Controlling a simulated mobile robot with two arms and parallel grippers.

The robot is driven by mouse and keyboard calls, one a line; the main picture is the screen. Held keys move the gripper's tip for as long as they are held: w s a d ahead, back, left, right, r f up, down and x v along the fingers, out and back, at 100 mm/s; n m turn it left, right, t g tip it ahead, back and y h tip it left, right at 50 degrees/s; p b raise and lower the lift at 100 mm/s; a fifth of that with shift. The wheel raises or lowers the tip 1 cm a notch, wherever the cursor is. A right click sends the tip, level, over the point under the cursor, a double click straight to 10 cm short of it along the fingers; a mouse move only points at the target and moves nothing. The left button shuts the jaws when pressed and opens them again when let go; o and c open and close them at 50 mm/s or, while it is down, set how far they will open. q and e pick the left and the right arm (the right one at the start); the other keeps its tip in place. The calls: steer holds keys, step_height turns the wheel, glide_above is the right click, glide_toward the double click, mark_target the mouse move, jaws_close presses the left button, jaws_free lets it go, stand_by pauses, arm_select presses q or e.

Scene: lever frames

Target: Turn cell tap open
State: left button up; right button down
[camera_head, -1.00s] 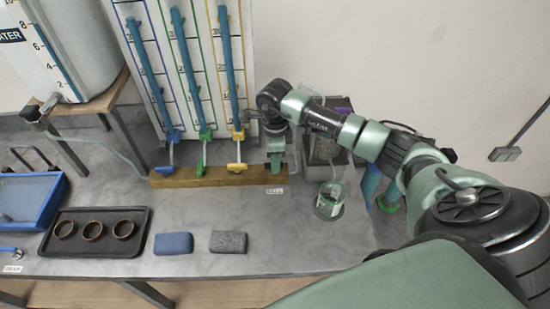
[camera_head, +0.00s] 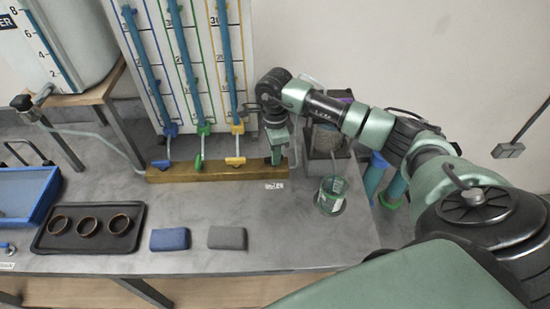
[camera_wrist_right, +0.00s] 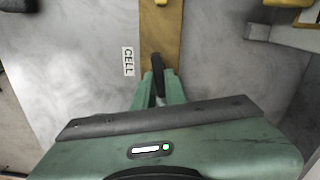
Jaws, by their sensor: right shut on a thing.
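The cell tap's black lever handle (camera_wrist_right: 157,72) shows in the right wrist view, between the green fingers of my right gripper (camera_wrist_right: 158,92). The fingers are shut on it. The handle lies roughly along the wooden bar (camera_wrist_right: 161,30), slightly tilted to it. The white CELL label (camera_wrist_right: 128,61) is on the table beside the bar. In the head view my right gripper (camera_head: 277,153) points down at the right end of the wooden bar (camera_head: 205,174) and hides the tap. My left gripper is not in view.
Blue (camera_head: 161,163), green (camera_head: 198,163) and yellow (camera_head: 235,161) handles line the bar left of my gripper. A glass beaker (camera_head: 331,195) stands close to its right. A black tray (camera_head: 48,242) with rings and two pads (camera_head: 170,239) lie in front.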

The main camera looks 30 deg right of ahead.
steer(key=n+b, duration=0.6)
steer(key=b, duration=0.1)
steer(key=shift+w+f, duration=0.15)
steer(key=shift+f, duration=0.05)
steer(key=shift+n+b, duration=0.8)
steer(key=shift+n, duration=0.3)
steer(key=n+b, duration=0.2)
steer(key=n, duration=0.1)
steer(key=shift+r+n+b, duration=0.1)
steer(key=shift+n+b, duration=0.2)
steer(key=shift+w+a+r+n+b, duration=0.1)
steer(key=shift+n+b, duration=0.85)
steer(key=shift+n, duration=0.95)
steer(key=c, duration=1.5)
jaws_free()
steer(key=shift+o, duration=0.2)
steer(key=shift+r, duration=0.1)
